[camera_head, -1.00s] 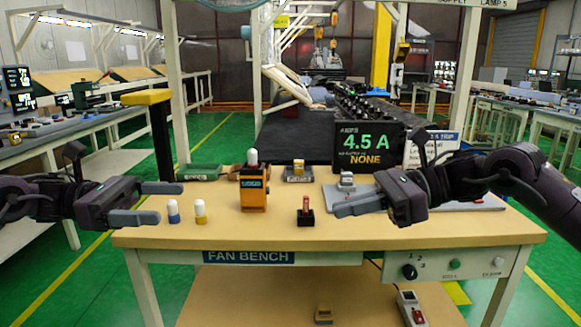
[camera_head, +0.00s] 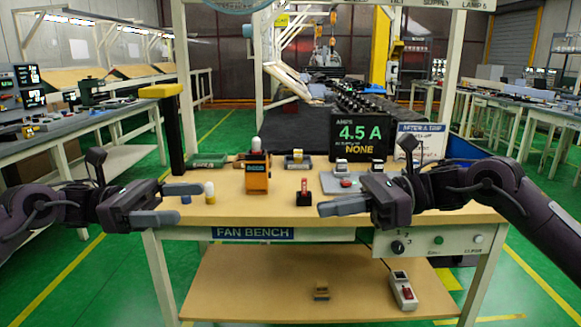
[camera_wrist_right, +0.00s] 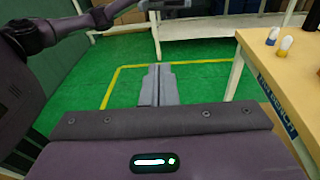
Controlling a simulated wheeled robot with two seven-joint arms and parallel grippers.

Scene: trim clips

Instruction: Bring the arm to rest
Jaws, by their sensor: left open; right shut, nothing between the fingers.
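In the head view my left gripper (camera_head: 184,203) is open and empty at the left end of the fan bench, its fingers pointing right. In the right wrist view the closed fingers (camera_wrist_right: 158,85) show over green floor, to the left of the bench.
The fan bench (camera_head: 330,222) carries an orange device (camera_head: 257,178), a yellow-and-white piece (camera_head: 210,193) and a small black block with a red top (camera_head: 304,193). A display (camera_head: 360,137) reads 4.5 A. A power strip (camera_head: 402,291) lies on the lower shelf.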

